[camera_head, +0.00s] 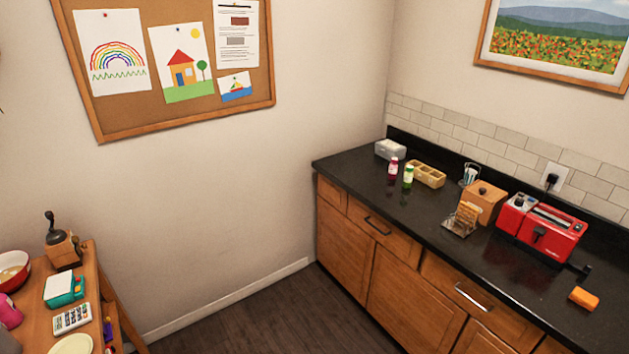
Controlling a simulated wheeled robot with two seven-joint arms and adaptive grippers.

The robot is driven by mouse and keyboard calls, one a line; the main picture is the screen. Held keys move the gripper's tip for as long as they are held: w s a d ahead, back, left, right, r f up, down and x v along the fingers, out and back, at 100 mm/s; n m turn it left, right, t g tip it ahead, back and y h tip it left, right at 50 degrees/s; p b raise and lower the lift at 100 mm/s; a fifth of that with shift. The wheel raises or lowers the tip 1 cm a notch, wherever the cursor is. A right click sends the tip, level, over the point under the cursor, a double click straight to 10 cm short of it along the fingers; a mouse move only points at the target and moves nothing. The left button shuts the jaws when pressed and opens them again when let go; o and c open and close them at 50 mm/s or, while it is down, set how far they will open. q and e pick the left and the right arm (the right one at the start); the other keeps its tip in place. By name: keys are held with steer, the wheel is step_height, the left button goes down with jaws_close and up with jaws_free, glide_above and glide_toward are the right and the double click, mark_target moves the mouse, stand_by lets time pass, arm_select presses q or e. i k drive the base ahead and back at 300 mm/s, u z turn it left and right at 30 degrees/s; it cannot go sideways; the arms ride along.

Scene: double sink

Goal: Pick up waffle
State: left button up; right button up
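A small wire rack (456,230) on the black countertop holds upright tan slices (467,214) that look like toast or waffle; they are too small to tell which. No other thing in view is clearly a waffle. The rack stands in front of a wooden box (484,202) with a knob on its lid, to the left of a red toaster (545,230). Neither of my grippers is in view.
The black counter (440,208) also bears two small bottles (408,177), a tan compartment tray (427,174), a grey box (390,149) and an orange block (584,298). A wooden table (35,310) with a grinder (61,243) is at left. Floor between is clear.

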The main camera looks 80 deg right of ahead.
mark_target(472, 211)
steer(key=z, duration=4.35)
steer(key=i, duration=0.75)
